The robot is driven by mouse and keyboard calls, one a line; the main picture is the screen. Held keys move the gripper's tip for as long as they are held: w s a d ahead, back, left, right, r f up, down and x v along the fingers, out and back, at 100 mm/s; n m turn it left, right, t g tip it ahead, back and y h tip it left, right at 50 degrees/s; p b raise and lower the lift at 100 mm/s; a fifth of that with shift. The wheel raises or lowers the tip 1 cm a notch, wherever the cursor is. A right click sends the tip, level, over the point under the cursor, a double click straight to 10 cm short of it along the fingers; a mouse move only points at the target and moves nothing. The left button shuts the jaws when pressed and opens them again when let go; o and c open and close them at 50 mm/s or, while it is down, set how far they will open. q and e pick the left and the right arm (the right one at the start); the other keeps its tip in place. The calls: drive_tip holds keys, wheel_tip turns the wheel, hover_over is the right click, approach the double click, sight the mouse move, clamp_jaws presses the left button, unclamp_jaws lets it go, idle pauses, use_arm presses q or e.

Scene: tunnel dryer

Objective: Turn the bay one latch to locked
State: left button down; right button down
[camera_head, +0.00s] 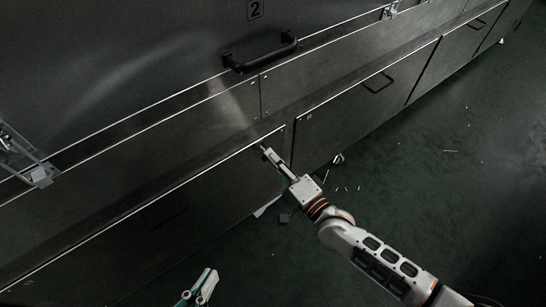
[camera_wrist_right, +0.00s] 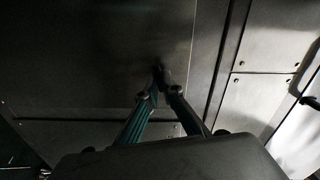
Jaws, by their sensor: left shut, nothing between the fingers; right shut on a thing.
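My right gripper (camera_head: 268,153) reaches from the lower right to the upper right corner of a dark lower panel (camera_head: 215,180). In the right wrist view its fingers (camera_wrist_right: 160,88) come together on a small dark piece (camera_wrist_right: 165,72) against the dark panel face. This piece looks like the latch, but the fingertips hide most of it and I cannot tell its turned position. No bay one marking is readable. My left gripper (camera_head: 202,287) is shut and empty at the bottom of the head view, apart from the panels.
A black bar handle (camera_head: 262,53) sticks out above, under a "2" label (camera_head: 254,9). A silver clasp (camera_head: 40,175) is at the far left, another (camera_head: 390,9) at the top. The lower right panel has a handle (camera_head: 379,83). The green floor (camera_head: 440,160) is mostly clear, with small debris.

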use_arm(q)
drive_tip(key=shift+s+d+n, duration=0.1)
drive_tip(key=shift+d+n, duration=0.2)
drive_tip(key=shift+d, duration=0.15)
use_arm(e)
drive_tip(key=shift+s+f+m, duration=0.1)
drive_tip(key=shift+f+m, duration=0.05)
drive_tip(key=shift+m, duration=0.95)
drive_tip(key=c, duration=2.2)
unclamp_jaws()
drive_tip(key=shift+a, duration=0.1)
use_arm(q)
drive_tip(key=shift+f, duration=0.1)
use_arm(e)
drive_tip(key=v, duration=1.2)
